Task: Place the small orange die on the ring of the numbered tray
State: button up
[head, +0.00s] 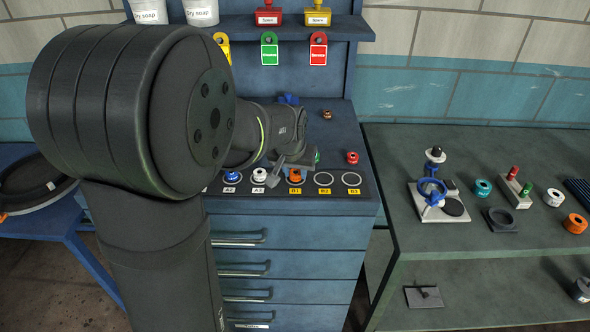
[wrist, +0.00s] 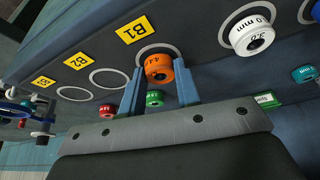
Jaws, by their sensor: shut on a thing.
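The small orange die (head: 295,176) is at the ring marked B1 on the dark numbered tray (head: 336,194). In the wrist view the orange die (wrist: 159,70) sits between the two blue fingers of my gripper (wrist: 160,84), which are shut on it. Part of the B1 ring (wrist: 150,49) shows around the die's far side. I cannot tell if the die touches the tray. The B2 ring (head: 323,179) and the B3 ring (head: 351,179) are empty. In the head view my wrist hides part of the area behind B1.
A white die (head: 259,175) stands at A3 and a blue die (head: 232,176) at A2. A red die (head: 352,157) and a green die (wrist: 154,98) stand behind the tray. A brass-coloured piece (head: 327,114) is farther back. A side bench (head: 400,160) holds other parts.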

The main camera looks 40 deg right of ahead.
aim_at(295, 174)
jog(key=o, duration=1.1)
jog(key=shift+c, duration=0.2)
jog(key=v, duration=1.2)
jog(key=shift+r, duration=0.2)
jog(key=shift+w+f, duration=0.1)
jog(key=x, duration=1.2)
jog(key=shift+f, duration=0.15)
notch_tip(295, 174, up, 2)
jog(key=shift+r, duration=0.95)
